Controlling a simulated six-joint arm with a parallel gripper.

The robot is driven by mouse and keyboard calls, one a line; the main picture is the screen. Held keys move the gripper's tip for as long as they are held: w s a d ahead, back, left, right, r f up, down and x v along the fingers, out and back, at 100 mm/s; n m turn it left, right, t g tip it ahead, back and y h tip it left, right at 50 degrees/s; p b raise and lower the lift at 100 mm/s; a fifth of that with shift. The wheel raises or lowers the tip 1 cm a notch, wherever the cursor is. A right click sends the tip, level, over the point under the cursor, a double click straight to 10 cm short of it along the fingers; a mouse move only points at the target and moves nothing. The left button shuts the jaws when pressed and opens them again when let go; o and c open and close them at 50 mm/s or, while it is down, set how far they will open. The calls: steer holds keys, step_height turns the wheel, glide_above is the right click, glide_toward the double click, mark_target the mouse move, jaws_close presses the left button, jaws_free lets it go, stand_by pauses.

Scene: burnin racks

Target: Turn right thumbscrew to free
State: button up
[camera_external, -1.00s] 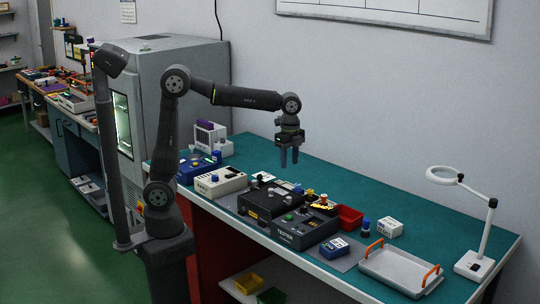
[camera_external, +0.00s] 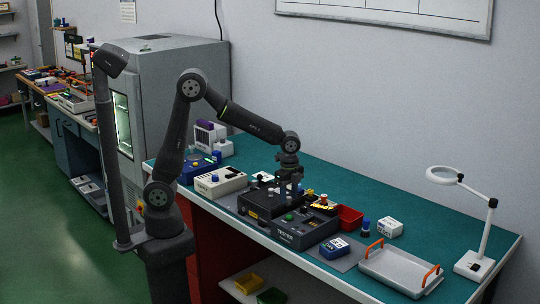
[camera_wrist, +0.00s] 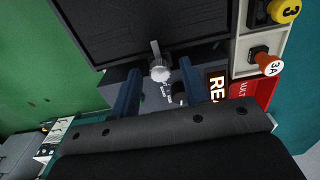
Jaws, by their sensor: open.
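In the wrist view a silver round screw head (camera_wrist: 160,71) with a thin upright bar sits at the edge of a dark ribbed panel (camera_wrist: 140,28); I take it for the thumbscrew, but cannot tell whether it is the right one. My gripper (camera_wrist: 158,82) is open, with one blue-grey finger on each side of the screw head and gaps between. Whether the fingers reach down to its height is unclear. In the external view my gripper (camera_external: 289,193) points down over the rear of the black tester (camera_external: 285,235), hiding the thumbscrew there.
A dark knob (camera_wrist: 179,93) is close beside the right finger. A yellow knob (camera_wrist: 285,10) and an orange-and-white knob marked 3A (camera_wrist: 268,63) lie to the right.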

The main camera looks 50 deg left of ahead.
jaws_close()
